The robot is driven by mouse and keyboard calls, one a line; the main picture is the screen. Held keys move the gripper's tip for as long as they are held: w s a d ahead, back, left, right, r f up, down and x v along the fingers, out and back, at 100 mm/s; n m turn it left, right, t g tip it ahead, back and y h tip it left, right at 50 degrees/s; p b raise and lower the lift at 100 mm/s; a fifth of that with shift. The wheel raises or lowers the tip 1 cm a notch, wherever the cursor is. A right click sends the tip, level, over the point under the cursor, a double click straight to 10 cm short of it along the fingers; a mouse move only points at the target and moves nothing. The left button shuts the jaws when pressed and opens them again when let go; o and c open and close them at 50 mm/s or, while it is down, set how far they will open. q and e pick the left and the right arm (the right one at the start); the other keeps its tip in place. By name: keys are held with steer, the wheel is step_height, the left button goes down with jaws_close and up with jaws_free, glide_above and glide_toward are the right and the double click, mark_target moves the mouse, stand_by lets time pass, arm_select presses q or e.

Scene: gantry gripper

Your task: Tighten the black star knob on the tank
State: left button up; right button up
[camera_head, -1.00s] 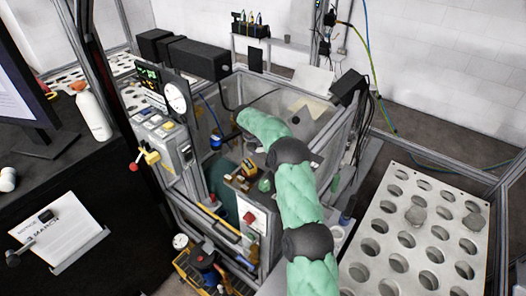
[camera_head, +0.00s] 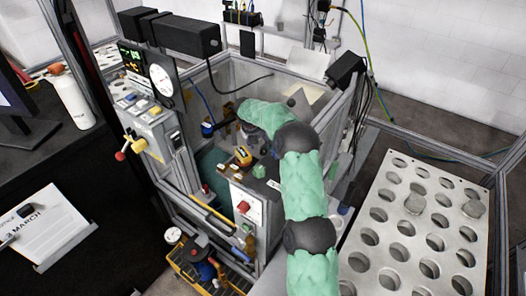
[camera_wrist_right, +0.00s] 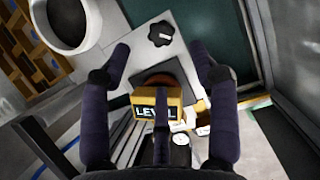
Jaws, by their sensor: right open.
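The black star knob (camera_wrist_right: 160,34) shows in the right wrist view at the top centre, on a light grey plate (camera_wrist_right: 185,62). My right gripper (camera_wrist_right: 160,48) is open and empty, with one dark finger to each side below the knob in the picture. The fingers look apart from the knob. A yellow box marked LEVEL (camera_wrist_right: 157,106) shows between the fingers, with a reddish-brown round part behind it. In the head view my green-sleeved right arm reaches into the framed machine. The knob cannot be made out there. My left gripper is not in view.
A white ring-shaped part (camera_wrist_right: 96,22) with a dark inside and a wooden rack (camera_wrist_right: 28,58) lie left of the knob. A teal panel (camera_wrist_right: 240,28) is at right. The head view shows a gauge (camera_head: 161,80), a red button (camera_head: 243,206) and a perforated plate (camera_head: 395,215).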

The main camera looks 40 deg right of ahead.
mark_target(264, 150)
steer(key=b+x, duration=0.1)
steer(key=x, duration=0.7)
steer(key=shift+b, duration=0.4)
steer(key=shift+a, duration=0.1)
steer(key=c, duration=1.1)
steer(key=shift+r, duration=0.1)
